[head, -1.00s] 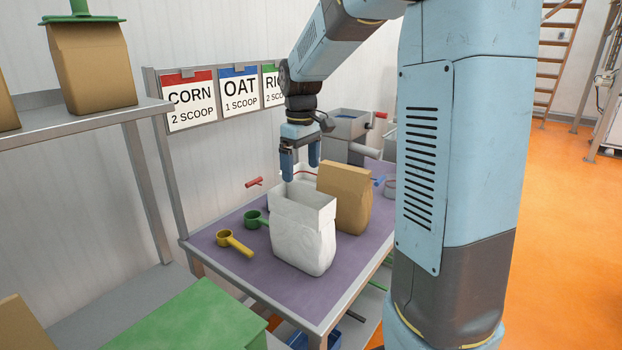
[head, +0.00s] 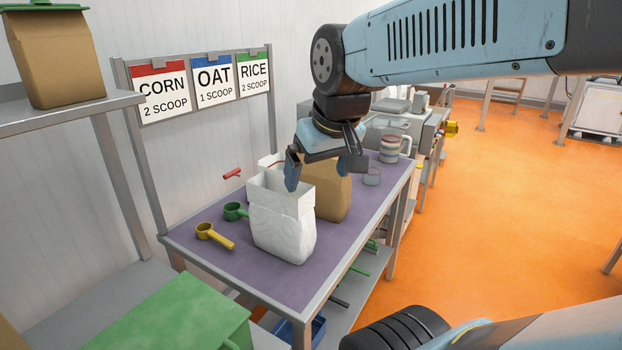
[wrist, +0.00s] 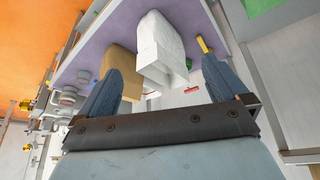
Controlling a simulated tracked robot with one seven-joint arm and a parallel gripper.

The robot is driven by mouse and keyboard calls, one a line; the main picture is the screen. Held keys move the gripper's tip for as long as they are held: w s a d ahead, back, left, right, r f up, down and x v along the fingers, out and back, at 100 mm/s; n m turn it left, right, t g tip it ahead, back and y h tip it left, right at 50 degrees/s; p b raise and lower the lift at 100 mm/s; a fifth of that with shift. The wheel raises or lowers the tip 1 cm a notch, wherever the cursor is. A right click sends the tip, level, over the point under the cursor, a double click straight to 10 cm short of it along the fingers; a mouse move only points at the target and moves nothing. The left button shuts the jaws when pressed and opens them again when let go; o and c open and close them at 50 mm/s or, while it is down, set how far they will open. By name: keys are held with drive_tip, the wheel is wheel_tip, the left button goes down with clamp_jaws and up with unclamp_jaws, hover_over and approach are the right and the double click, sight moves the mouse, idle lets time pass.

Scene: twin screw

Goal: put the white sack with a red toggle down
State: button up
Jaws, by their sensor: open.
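A white sack (head: 283,230) with an open folded top stands upright on the purple-topped table (head: 205,262); I see no toggle on its visible side. Behind it, a second white sack (head: 267,160) with a red strip at its top is mostly hidden. A red handle-like piece (head: 232,173) shows just left of that. My gripper (head: 322,172) is open and empty, tilted over the tops of the sacks. In the wrist view the white sack (wrist: 160,42) shows beyond and between the open fingers (wrist: 160,70), with nothing held.
A brown sack (head: 334,200) stands close behind and right of the front white sack. Yellow (head: 215,235) and green (head: 234,211) scoops lie to its left. Cups (head: 390,150) stand at the far end. The table's near corner is clear. A shelf (head: 60,115) stands at left.

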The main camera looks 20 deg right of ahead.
drive_tip(key=s, duration=0.2)
drive_tip(key=shift+s+d+f+m+t, duration=0.1)
drive_tip(key=shift+s+f+m+t, duration=0.2)
drive_tip(key=shift+s+f+m, duration=0.1)
drive_tip(key=shift+c, duration=0.2)
idle(0.9)
